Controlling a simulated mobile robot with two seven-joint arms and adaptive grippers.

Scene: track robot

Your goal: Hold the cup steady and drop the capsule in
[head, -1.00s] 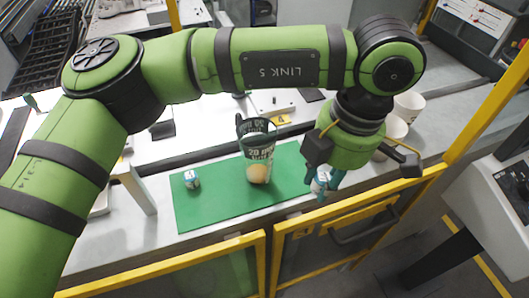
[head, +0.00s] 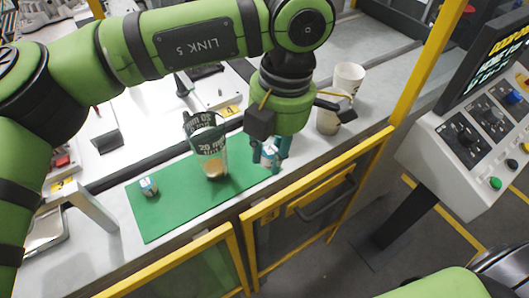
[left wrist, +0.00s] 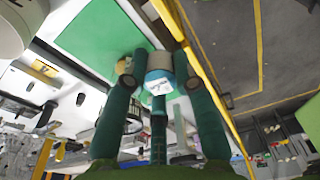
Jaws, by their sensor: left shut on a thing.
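A clear cup with dark lettering (head: 211,150) stands upright on the green mat (head: 175,212), with something tan in its bottom. My left gripper (head: 269,156) is just right of the cup, at the mat's right end. It is shut on a small white and blue capsule (head: 268,158). In the left wrist view the fingers (left wrist: 160,80) close around this capsule (left wrist: 159,78). A second small capsule (head: 148,187) stands on the mat left of the cup. My right gripper is not in view.
White paper cups (head: 349,77) stand on the bench beyond my left gripper. A yellow-framed guard (head: 300,195) runs along the bench's front. A control panel (head: 480,135) stands at the right. The mat between the capsule and the cup is clear.

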